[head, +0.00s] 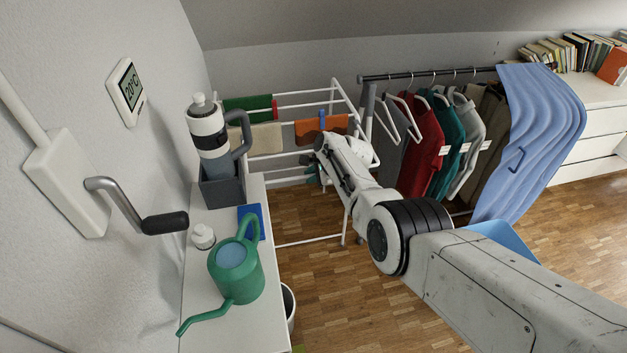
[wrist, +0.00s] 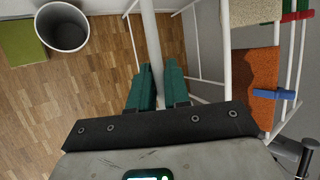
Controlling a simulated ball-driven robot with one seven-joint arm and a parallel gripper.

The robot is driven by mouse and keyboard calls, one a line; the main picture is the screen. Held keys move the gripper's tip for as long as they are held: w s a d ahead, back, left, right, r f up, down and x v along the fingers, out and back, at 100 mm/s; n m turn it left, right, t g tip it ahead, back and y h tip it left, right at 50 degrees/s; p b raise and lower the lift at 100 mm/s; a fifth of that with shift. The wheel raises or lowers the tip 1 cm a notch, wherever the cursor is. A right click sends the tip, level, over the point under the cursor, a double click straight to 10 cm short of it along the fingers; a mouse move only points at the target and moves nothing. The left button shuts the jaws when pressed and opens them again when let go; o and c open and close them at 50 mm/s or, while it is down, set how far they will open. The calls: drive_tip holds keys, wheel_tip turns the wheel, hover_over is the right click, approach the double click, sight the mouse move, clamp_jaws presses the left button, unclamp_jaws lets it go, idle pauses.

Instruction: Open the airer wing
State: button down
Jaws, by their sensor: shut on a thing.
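The white airer (head: 304,105) stands against the back wall in the head view, with cloths over its rails. My gripper (head: 313,174) is at its front, partly hidden by my arm. In the wrist view, the teal fingers of my gripper (wrist: 158,75) are shut on a white bar of the airer wing (wrist: 149,32), one finger on each side. The bar runs up and out of the picture. More airer rails and hanging cloths show to the right of it.
A clothes rack (head: 425,76) stands right of the airer. A white cabinet (head: 198,320) with a green watering can (head: 236,275) is at the left. A bin (wrist: 62,28) stands on the floor; the wooden floor (wrist: 98,75) beside the bar is clear.

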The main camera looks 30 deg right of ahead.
drive_tip(key=shift+w+d+r, duration=0.1)
drive_tip(key=shift+w+r, duration=0.1)
drive_tip(key=shift+r, duration=0.35)
drive_tip(key=c, duration=1.2)
unclamp_jaws()
drive_tip(key=shift+o, duration=0.2)
drive_tip(key=shift+f, duration=0.15)
drive_tip(key=shift+s, duration=0.1)
drive_tip(key=p+v, duration=0.5)
drive_tip(key=v, duration=0.5)
drive_tip(key=shift+r, duration=0.35)
drive_tip(key=shift+s+d, duration=0.1)
